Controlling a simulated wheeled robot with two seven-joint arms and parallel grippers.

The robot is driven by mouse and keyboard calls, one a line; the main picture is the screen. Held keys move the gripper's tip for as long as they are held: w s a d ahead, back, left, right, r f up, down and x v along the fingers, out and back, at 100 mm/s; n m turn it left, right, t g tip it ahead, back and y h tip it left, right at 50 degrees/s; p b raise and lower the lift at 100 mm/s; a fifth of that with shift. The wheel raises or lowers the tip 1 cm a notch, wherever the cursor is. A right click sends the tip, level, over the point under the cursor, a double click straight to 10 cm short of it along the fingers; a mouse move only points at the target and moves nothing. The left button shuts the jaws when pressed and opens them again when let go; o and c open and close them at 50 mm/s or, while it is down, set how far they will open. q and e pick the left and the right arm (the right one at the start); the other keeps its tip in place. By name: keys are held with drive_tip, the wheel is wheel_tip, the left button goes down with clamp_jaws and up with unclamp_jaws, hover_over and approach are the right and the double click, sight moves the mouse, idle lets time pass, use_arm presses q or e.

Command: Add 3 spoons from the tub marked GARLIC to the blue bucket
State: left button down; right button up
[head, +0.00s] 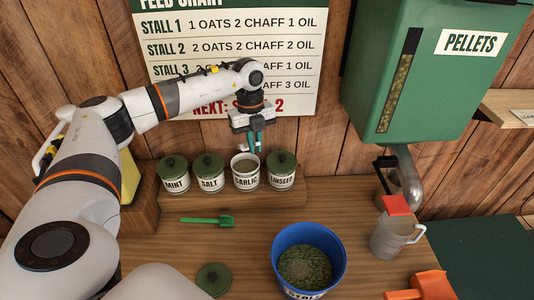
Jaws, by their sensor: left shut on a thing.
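The open tub marked GARLIC (246,183) stands on a low shelf, with greyish-brown contents showing at its top. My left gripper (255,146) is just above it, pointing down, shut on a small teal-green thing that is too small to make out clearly. The blue bucket (323,252) stands on the bench in front, holding greenish-brown feed; its label is partly cut off. A green scoop (207,221) lies on the bench left of the bucket. A round green lid (213,279) lies flat nearer the front. My right gripper is not in view.
Lidded tubs MINT (176,184), SALT (210,184) and LINSEED (281,183) flank the garlic tub. A clear jug (388,239) stands right of the bucket, and an orange scoop (430,287) lies front right. The green PELLETS dispenser (430,100) overhangs the right side.

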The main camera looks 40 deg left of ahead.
use_arm(q)
drive_tip(key=shift+w+a+f+g+h+b, duration=0.15)
drive_tip(key=shift+f+h+b, duration=0.1)
drive_tip(key=shift+f+b, duration=0.1)
drive_tip(key=shift+w+a+f+g+h+b, duration=0.1)
drive_tip(key=shift+f+g+h+b, duration=0.05)
drive_tip(key=shift+f+h+b, duration=0.15)
drive_tip(key=shift+w+a+f+h+b, duration=0.25)
drive_tip(key=shift+a+f+h+b, duration=0.15)
drive_tip(key=shift+f+b, duration=0.35)
drive_tip(key=b, duration=0.1)
drive_tip(key=a+f+g+h+b, duration=0.1)
drive_tip(key=shift+w+f+b, duration=0.25)
drive_tip(key=shift+w+b, duration=0.05)
wheel_tip(320, 180, down, 6)
drive_tip(key=f+t+y+b, duration=0.1)
drive_tip(key=y+b, duration=0.1)
drive_tip(key=b, duration=0.6)
drive_tip(key=s+d+r+t+y+b, duration=0.2)
drive_tip(key=d+r+t+y, duration=0.1)
drive_tip(key=y, duration=0.3)
drive_tip(key=shift+s+d+r+t+y, duration=0.25)
drive_tip(key=shift+d+r+t+y, duration=0.15)
drive_tip(key=shift+d+r, duration=0.2)
